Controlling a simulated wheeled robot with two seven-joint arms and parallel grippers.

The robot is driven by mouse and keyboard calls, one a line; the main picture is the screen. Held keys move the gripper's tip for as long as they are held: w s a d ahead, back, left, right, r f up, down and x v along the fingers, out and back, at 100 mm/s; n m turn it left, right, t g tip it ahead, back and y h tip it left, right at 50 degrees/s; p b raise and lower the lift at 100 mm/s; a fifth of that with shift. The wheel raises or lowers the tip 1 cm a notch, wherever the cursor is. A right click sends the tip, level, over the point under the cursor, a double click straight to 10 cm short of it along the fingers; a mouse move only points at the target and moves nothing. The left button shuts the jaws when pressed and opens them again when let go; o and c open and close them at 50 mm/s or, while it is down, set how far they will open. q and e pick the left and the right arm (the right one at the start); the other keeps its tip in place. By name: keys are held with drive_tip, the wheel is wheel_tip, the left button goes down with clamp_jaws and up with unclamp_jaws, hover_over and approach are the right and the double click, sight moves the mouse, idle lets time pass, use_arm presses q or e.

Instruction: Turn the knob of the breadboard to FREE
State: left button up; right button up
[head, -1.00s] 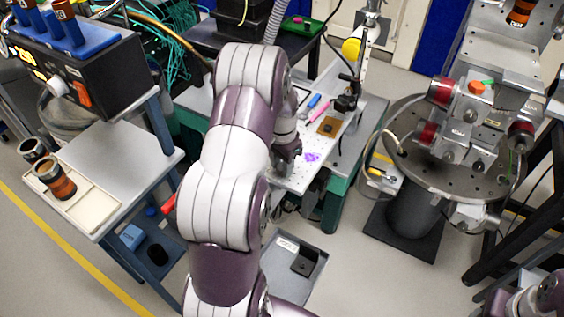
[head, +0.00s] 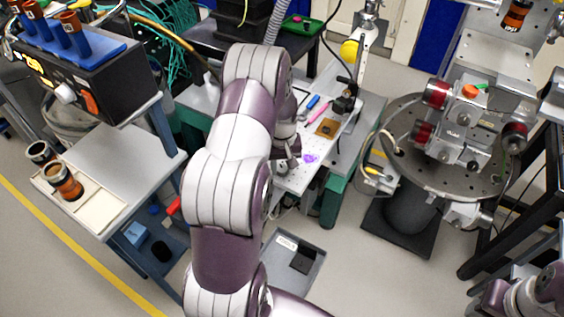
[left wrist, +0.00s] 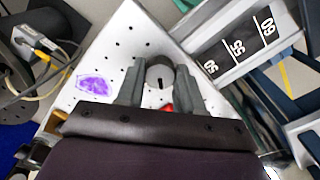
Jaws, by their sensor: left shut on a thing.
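The breadboard (head: 286,184) is a white plate with rows of small holes and a purple stain. It also shows in the left wrist view (left wrist: 112,50). A round pale grey knob (left wrist: 160,72) with a short black mark stands near its corner. My left gripper (left wrist: 160,78) has a finger on each side of the knob and is shut on it. A bit of red shows just below the knob, between the fingers. In the head view my left gripper (head: 290,158) is partly hidden behind my arm, and the knob cannot be made out. The lettering for FREE is not visible.
A scale strip (left wrist: 240,45) with numbers lies right of the breadboard in the wrist view. Pens and a brown square (head: 327,127) lie farther back. A round perforated table (head: 401,165) with instruments stands right. A side table (head: 120,150) stands left, a grey tray (head: 309,272) below.

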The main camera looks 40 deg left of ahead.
sight(283, 168)
use_arm(q)
drive_tip(key=n+p, duration=0.1)
drive_tip(key=n, duration=0.2)
drive_tip(key=shift+w+r+n, duration=0.1)
drive_tip(key=shift+r+n, duration=0.05)
drive_tip(key=shift+n, duration=0.15)
drive_tip(key=shift+n+p, duration=0.3)
drive_tip(key=shift+n, duration=1.5)
drive_tip(key=o, duration=1)
drive_tip(key=shift+o, duration=0.2)
wheel_tip(283, 168, up, 12)
drive_tip(key=b, duration=0.1)
drive_tip(key=shift+r, duration=0.25)
